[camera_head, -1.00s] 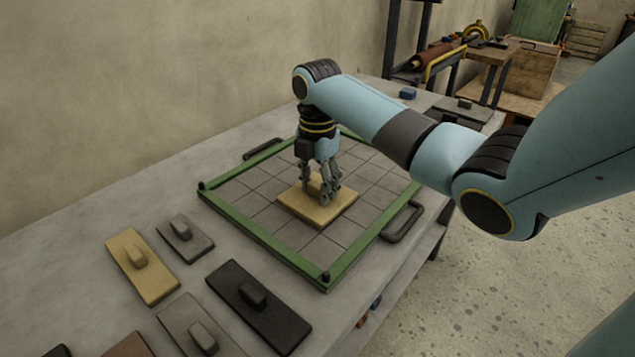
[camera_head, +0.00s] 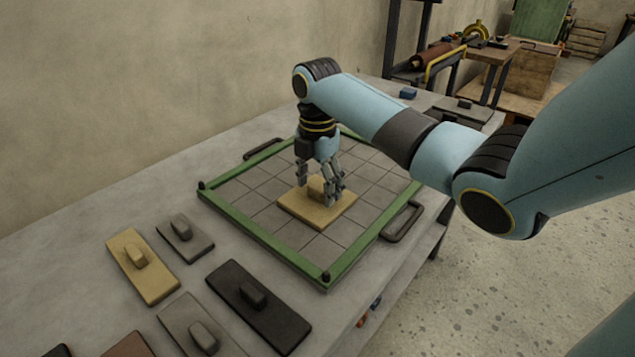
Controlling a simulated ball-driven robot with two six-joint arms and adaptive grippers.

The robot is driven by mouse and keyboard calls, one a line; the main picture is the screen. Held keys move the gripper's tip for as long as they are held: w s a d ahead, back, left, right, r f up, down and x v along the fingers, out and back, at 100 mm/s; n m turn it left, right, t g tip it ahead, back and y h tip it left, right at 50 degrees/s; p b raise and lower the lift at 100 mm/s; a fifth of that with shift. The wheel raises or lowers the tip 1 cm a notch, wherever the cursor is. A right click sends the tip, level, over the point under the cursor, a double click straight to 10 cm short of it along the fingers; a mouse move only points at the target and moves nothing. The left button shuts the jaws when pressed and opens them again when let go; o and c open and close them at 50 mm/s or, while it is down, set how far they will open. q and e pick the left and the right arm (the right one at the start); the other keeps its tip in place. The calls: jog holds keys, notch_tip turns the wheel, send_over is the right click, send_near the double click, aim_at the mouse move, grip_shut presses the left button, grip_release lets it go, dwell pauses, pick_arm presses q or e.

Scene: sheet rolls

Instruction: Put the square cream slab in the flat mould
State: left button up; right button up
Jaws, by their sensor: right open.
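The square cream slab (camera_head: 309,213) lies flat inside the flat mould, on its grey gridded floor. The mould has a green rim (camera_head: 256,228) and a dark handle on each of two sides. My right gripper (camera_head: 319,196) points down over the slab, its open fingers on either side of the slab's raised knob (camera_head: 315,185). The fingers hide part of the knob, and I cannot tell whether they touch it. My left gripper is not in view.
A rectangular cream slab (camera_head: 143,267), a small grey slab (camera_head: 185,238), a dark slab (camera_head: 258,306) and another grey slab (camera_head: 199,325) lie on the table in front of the mould. A wall runs along the left. Most grid cells around the square slab are bare.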

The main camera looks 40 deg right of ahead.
aim_at(318, 187)
notch_tip(318, 187, up, 11)
jog(key=shift+r, duration=0.15)
dwell(0.7)
